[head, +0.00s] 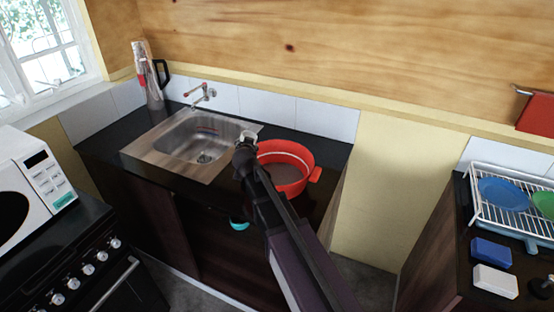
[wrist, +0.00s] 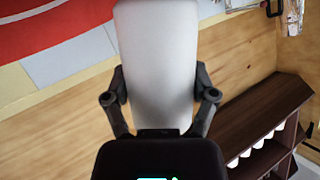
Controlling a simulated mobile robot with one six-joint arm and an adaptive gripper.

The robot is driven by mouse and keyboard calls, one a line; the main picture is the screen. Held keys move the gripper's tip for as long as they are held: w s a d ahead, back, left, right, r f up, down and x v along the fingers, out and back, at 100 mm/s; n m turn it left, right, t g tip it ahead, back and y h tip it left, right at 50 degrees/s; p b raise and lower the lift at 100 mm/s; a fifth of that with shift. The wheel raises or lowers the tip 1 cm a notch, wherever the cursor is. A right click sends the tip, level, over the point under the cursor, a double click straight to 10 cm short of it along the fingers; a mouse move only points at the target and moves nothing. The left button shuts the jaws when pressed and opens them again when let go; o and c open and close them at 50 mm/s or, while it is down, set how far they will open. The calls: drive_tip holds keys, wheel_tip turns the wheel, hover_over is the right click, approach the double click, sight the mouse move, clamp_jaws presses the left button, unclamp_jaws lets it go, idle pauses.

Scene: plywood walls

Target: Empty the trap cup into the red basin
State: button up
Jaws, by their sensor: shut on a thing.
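My gripper (head: 245,150) is shut on a pale grey-white cup (wrist: 157,60), which fills the middle of the wrist view between both fingers. In the head view only a small pale part of the cup (head: 248,137) shows at the gripper's tip. The red basin (head: 314,172) stands on the dark counter right of the sink, and my gripper is at its left rim in the picture. My arm crosses in front of the basin's lower left side. A red surface, seemingly the basin (wrist: 60,22), fills the upper left of the wrist view. The cup's inside is hidden.
The steel sink (head: 170,160) with a wall tap (head: 203,95) is left of the basin. A teal thing (head: 238,223) shows below the counter's front edge. A dish rack (head: 510,205) and sponges (head: 492,250) are on the right counter. The stove (head: 90,255) is at lower left.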

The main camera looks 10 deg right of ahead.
drive_tip(key=shift+a+r+n+h, duration=0.3)
drive_tip(key=shift+a+r+n, duration=0.05)
drive_tip(key=shift+a+n, duration=0.05)
drive_tip(key=shift+w+a+f+n+h+b, duration=0.1)
drive_tip(key=shift+a+f+n+h+b, duration=0.2)
drive_tip(key=shift+a+n+h, duration=0.35)
